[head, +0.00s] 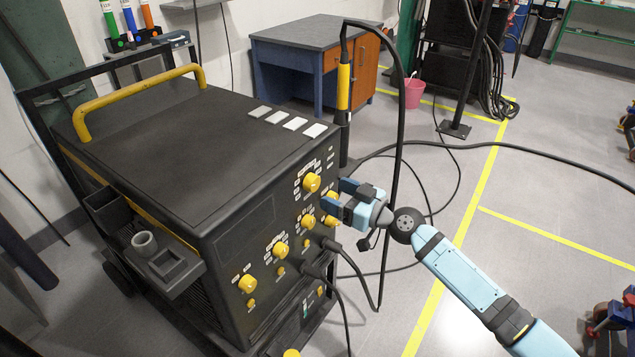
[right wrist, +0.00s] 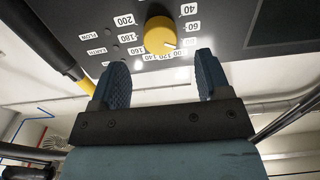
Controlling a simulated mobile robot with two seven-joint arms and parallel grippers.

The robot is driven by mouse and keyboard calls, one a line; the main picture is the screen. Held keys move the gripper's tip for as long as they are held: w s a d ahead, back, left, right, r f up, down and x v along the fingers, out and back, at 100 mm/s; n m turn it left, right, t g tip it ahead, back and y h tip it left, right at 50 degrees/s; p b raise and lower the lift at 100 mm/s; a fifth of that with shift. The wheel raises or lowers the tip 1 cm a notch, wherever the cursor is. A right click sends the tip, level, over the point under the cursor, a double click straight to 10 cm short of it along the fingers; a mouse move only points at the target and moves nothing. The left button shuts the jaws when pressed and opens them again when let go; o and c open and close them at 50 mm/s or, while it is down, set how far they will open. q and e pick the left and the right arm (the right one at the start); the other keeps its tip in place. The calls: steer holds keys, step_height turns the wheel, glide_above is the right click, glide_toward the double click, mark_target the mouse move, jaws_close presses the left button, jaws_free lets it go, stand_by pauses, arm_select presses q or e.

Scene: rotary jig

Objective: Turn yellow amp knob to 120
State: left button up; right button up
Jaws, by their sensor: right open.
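The yellow amp knob (head: 312,182) is at the upper right of the black machine's front panel (head: 225,245). The right wrist view shows this knob (right wrist: 159,36) upside down, inside a ring of white number labels. Its pale pointer mark seems to lie between 60 and 100; I cannot read it exactly. My right gripper (head: 336,194) is open, its blue fingers in front of the panel, just right of and below the knob. In the right wrist view its fingertips (right wrist: 160,70) are apart, short of the knob, with nothing between them. My left gripper is out of view.
Other yellow knobs (head: 280,250) sit lower on the panel, one partly behind my right gripper. A torch with a yellow handle (head: 344,86) stands at the machine's right edge, its black cable looping behind my right arm. More cables hang from the panel's lower right.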

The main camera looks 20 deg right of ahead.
mark_target(316, 185)
steer(key=x, duration=0.5)
steer(key=shift+w+a, duration=0.2)
steer(key=c, duration=0.9)
